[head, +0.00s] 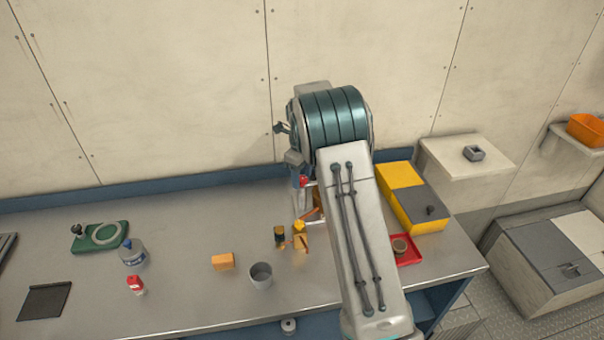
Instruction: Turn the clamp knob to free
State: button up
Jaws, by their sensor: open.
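A green plate (108,237) with a pale ring on it lies at the left of the bench. A small dark knob (77,228) stands at its left end. Another dark knob (430,210) stands on the grey lid of a yellow box at the right. I cannot tell for certain which of them is the clamp knob. My gripper (298,172) is small in view at the end of my arm, over the back middle of the bench. It is open and apart from both knobs. My arm hides part of the bench behind it.
A spray-like bottle (132,256), a red-and-white bottle (136,285), an orange block (223,261) and a grey cup (261,276) stand on the bench. Small yellow items (299,238) stand below my gripper. A red tray (407,252) lies right of my arm.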

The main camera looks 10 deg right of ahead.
jog(key=c, duration=1)
jog(key=shift+o, duration=0.2)
jog(key=n+b, duration=0.1)
jog(key=n, duration=0.2)
jog(key=shift+n+b, duration=0.3)
jog(key=shift+n, duration=0.1)
jog(key=n+b, duration=0.1)
jog(key=n, duration=0.4)
jog(key=n+b, duration=0.1)
jog(key=n, duration=0.4)
jog(key=shift+r+n+b, duration=0.1)
jog(key=shift+n+b, duration=0.3)
jog(key=shift+n, duration=1.7)
jog(key=shift+w, duration=0.1)
